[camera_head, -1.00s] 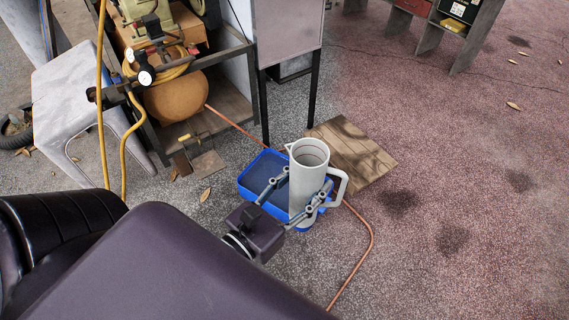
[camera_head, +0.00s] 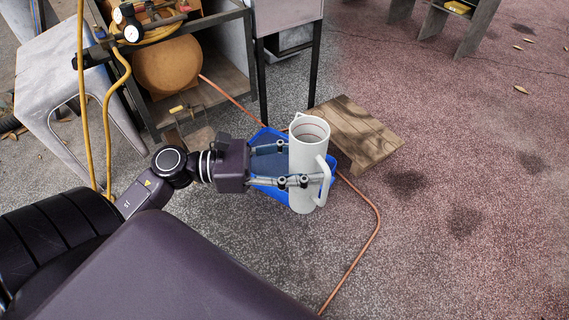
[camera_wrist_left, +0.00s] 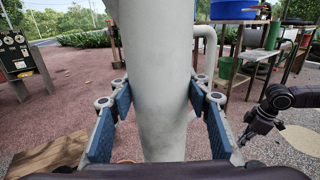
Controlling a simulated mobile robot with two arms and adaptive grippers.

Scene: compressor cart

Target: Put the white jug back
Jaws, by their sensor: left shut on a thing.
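The white jug (camera_head: 305,180) is upright in the head view, its spout at the back left and its handle on the right. My left gripper (camera_head: 292,165) is shut on the jug's body from the left, with one finger on each side. In the left wrist view the pale jug (camera_wrist_left: 160,75) fills the middle between the blue finger pads. The jug hides part of a blue tub (camera_head: 268,138) behind and below it. How far the jug is above the ground I cannot tell. A dark arm, likely my right one, shows at the right of the wrist view; its fingers are unclear.
An orange hose (camera_head: 350,265) runs along the ground at the right. The compressor cart (camera_head: 170,75) and a grey stool (camera_head: 60,85) stand at the back left. The reddish ground at the right is mostly clear.

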